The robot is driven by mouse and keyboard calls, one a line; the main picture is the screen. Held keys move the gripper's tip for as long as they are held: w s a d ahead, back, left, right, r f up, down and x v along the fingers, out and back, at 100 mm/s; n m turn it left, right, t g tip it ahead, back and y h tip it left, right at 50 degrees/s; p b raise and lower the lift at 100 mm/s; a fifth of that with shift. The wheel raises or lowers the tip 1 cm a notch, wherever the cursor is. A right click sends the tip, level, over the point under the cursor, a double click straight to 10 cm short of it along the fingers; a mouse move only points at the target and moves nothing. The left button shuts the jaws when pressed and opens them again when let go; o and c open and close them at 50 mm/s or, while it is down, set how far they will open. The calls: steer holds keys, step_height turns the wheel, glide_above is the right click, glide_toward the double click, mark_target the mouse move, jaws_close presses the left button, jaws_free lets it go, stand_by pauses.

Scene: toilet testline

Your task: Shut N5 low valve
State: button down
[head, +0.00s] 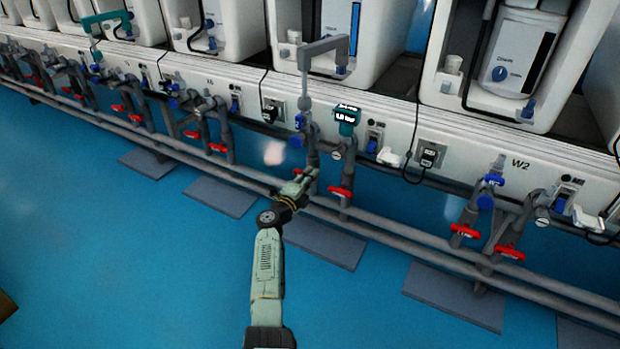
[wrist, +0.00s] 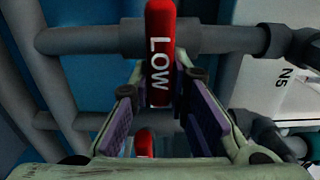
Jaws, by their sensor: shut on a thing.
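The N5 low valve handle (wrist: 160,50) is a red lever with white LOW lettering, seen close in the wrist view. It lies crosswise to the grey pipe (wrist: 85,38) behind it. My gripper (wrist: 167,88) has its purple-padded fingers on either side of the handle's near end and is shut on it. The N5 label (wrist: 286,78) is on the white panel at right.
Another red handle (head: 340,191) is just right of my gripper; a red part (wrist: 143,143) also shows low between the fingers. Long grey pipes (head: 400,237) run along the front. W2 valves (head: 465,231) stand at right. The blue floor (head: 130,260) is open at front left.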

stand_by(0.4)
steer(key=c, duration=1.5)
jaws_free()
step_height(320, 180, up, 10)
